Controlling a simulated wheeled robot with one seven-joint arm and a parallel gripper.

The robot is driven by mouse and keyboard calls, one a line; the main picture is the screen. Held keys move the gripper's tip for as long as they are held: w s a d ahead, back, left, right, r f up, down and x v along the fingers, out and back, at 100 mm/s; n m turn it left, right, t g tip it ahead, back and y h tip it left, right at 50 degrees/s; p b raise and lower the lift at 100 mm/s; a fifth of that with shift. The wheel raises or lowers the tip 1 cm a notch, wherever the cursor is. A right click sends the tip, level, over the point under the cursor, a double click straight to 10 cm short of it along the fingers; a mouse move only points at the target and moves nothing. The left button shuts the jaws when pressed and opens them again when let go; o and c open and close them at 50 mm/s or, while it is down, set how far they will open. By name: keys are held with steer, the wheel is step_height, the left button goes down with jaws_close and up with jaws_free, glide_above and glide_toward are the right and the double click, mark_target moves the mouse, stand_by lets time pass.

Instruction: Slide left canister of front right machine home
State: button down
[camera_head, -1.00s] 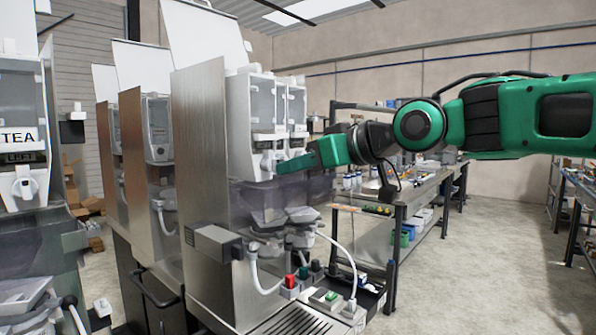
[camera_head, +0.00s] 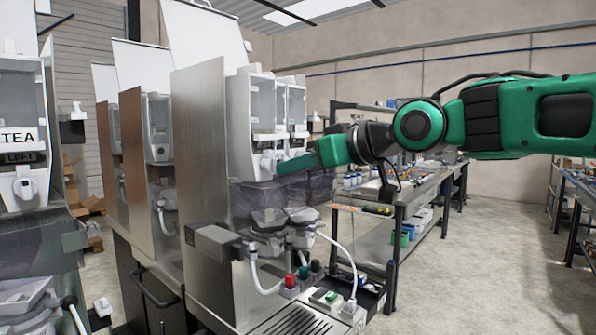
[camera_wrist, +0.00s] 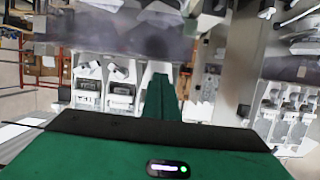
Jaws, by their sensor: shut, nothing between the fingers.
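The front right machine (camera_head: 200,150) has a tall metal side panel and two white canisters with clear fronts. The left canister (camera_head: 262,105) stands on the near side, next to the right canister (camera_head: 293,105). My gripper (camera_head: 282,168) is shut and empty. Its green fingertips are at the lower front of the left canister, by the white spout. I cannot tell whether they touch it. In the wrist view the shut green fingers (camera_wrist: 160,98) point at white machine parts, and the contact spot is unclear.
Clear bowls (camera_head: 285,218) and white hoses sit below the canisters, with red and green knobs (camera_head: 291,281) lower down. More machines (camera_head: 150,120) stand to the left, including one marked TEA (camera_head: 20,137). A workbench (camera_head: 420,200) is behind.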

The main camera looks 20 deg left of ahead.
steer(key=shift+a, duration=0.1)
steer(key=shift+w+a, duration=0.25)
steer(key=shift+a, duration=0.4)
steer(key=shift+w+a, duration=0.3)
steer(key=shift+a, duration=0.3)
steer(key=shift+w+a, duration=0.25)
steer(key=shift+a, duration=0.5)
